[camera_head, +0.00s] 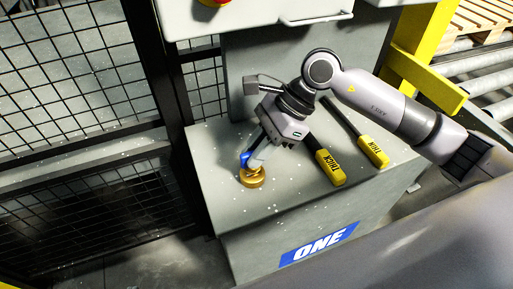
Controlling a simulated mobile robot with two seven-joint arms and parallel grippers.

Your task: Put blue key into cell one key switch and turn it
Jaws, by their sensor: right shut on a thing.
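The cell one cabinet has a grey slanted top (215,150) and a blue "ONE" plate (319,243) on its front. A round brass key switch (253,178) sits on the left part of the top. My right gripper (253,163) points down at the switch and is shut on the blue key (245,158). Only a small blue part of the key shows beside the fingers. The key is at the switch, but the fingers hide whether it is inserted or turned. My left gripper is not in view.
Two yellow-ended "THICK" handles (330,168) (373,151) lie to the right of my gripper. A black mesh fence (80,90) stands at left. A red button (214,2) is at the top. A yellow post (415,35) and a roller conveyor (480,62) are at right.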

